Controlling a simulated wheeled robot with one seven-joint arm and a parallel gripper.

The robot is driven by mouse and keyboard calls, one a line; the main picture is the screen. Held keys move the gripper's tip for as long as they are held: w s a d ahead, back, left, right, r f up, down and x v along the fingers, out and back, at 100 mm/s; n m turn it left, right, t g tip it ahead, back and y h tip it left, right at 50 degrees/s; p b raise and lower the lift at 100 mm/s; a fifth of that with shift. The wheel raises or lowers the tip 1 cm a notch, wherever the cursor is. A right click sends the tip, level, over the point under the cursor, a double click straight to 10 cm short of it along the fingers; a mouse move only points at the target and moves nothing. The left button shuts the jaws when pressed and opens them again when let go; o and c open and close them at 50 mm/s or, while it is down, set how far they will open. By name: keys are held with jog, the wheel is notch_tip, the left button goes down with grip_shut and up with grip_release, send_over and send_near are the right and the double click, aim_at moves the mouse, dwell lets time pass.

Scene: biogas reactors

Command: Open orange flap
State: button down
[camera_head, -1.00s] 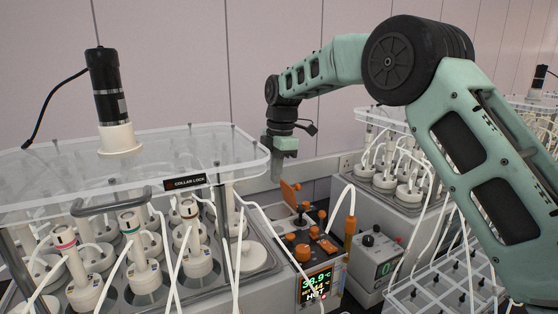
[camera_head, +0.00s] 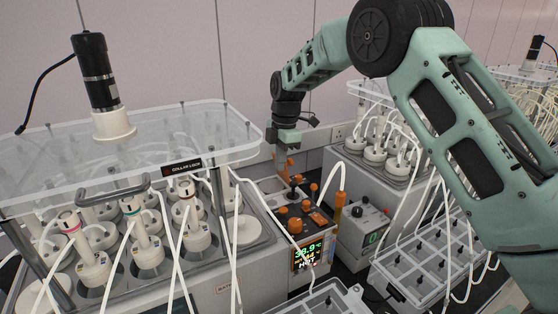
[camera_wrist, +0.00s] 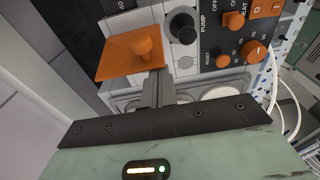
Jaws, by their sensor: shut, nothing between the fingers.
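The orange flap (camera_wrist: 128,58), a square plate with a round orange knob, shows at upper left in the wrist view. My gripper (camera_wrist: 158,78) is shut and empty, with its dark fingers at the flap's lower right edge, near the knob. I cannot tell whether they touch it. In the head view the flap (camera_head: 280,162) shows as a small orange patch at the back of the control panel, partly hidden by my gripper (camera_head: 287,149) just above it. How far the flap is raised is unclear.
The control panel (camera_wrist: 205,45) has black and orange knobs beside the flap. A lit display (camera_head: 307,255) is on its front. A clear-lidded reactor bath (camera_head: 130,150) stands at left, and a grey box with a dial (camera_head: 363,225) at right. White tubes hang around the panel.

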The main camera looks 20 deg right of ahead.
aim_at(290, 162)
jog(key=shift+w+d+r+g+y+b, duration=0.1)
jog(key=shift+w+d+g+y+b, duration=0.1)
jog(key=shift+d+y+b, duration=0.6)
jog(key=shift+w+d+g+y+b, duration=0.2)
jog(key=shift+d+y+b, duration=0.25)
jog(key=shift+d+y, duration=0.5)
jog(key=shift+d+b, duration=0.35)
jog(key=shift+r, duration=0.15)
